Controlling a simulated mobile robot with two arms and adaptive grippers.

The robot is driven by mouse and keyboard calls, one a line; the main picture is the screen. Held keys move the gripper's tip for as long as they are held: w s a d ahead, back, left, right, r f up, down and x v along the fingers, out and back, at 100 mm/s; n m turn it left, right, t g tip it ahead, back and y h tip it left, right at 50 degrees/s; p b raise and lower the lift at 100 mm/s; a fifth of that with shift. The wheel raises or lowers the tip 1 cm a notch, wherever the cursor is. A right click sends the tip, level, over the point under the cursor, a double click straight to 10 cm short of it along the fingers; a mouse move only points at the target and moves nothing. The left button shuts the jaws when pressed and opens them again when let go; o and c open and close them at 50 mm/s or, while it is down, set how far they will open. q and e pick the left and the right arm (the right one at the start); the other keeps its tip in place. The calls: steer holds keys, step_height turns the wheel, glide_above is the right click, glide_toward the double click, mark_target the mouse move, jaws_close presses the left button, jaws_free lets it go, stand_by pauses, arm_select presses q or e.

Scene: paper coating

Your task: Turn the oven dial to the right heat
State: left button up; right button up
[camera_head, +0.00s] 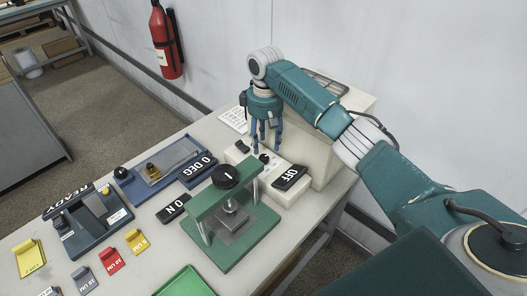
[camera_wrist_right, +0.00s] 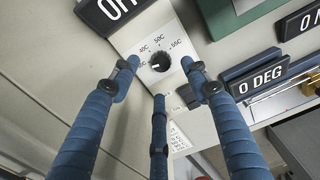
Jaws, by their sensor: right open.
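A pale mark shows on the knob's left side. My right gripper (camera_head: 266,143) points down just above the dial. In the wrist view its three blue fingers (camera_wrist_right: 160,76) are spread around the knob, open; contact cannot be told. My left gripper is out of view.
An OFF sign (camera_head: 290,177) stands right of the dial. A green press (camera_head: 232,218) with a black top dial is in front. A 0 DEG sign (camera_head: 197,170) and a blue coating tray (camera_head: 158,170) lie left. A fire extinguisher (camera_head: 167,42) hangs on the wall.

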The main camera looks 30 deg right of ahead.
mark_target(264, 157)
steer(key=f, duration=0.3)
steer(key=f+p, duration=0.1)
steer(key=f, duration=0.1)
steer(key=shift+w+f, duration=0.1)
steer(key=shift+w, duration=0.2)
steer(key=shift+f, duration=0.95)
steer(key=c, duration=0.7)
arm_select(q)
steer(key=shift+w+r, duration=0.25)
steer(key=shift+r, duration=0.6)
arm_select(e)
steer(key=c, duration=0.5)
